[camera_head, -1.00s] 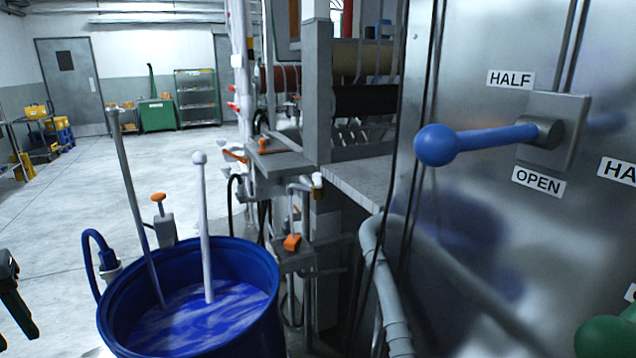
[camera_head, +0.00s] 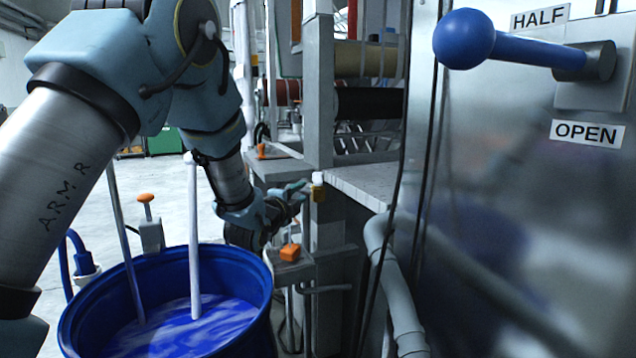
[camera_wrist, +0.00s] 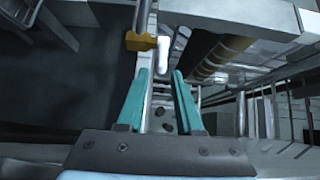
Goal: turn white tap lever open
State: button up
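The tap has a small brass-yellow body (camera_head: 319,194) and a white lever (camera_head: 318,178), beside the corner of the grey counter in the head view. In the wrist view the brass body (camera_wrist: 141,41) is left of the white lever (camera_wrist: 163,56), which points down the picture. My gripper (camera_wrist: 160,72) has two teal fingers standing apart with nothing held. The lever's near end shows in line with the gap between the fingertips; I cannot tell whether it is inside the gap. In the head view my gripper (camera_head: 298,190) is just left of the tap.
A blue drum (camera_head: 260,290) of blue liquid with a white rod (camera_head: 194,250) stands below my arm. A metal panel with a blue-ball lever (camera_head: 465,40) marked HALF and OPEN is at right. A grey pipe (camera_head: 385,270) and orange-handled valve (camera_head: 290,252) are near the tap.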

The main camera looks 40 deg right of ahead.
aim_at(318, 178)
jog(key=p+x, duration=0.1)
jog(key=x, duration=0.2)
jog(key=p+x, duration=0.1)
jog(key=x, duration=0.2)
jog(key=p+x, duration=0.1)
jog(key=x, duration=0.3)
jog(key=shift+s+d+r+p, duration=0.15)
jog(key=shift+s+r+p, duration=0.2)
jog(key=shift+s+p, duration=0.1)
jog(key=shift+w+d+f, duration=0.1)
jog(key=shift+w+d, duration=0.15)
jog(key=shift+d, duration=0.3)
jog(key=shift+c, duration=0.2)
grip_shut()
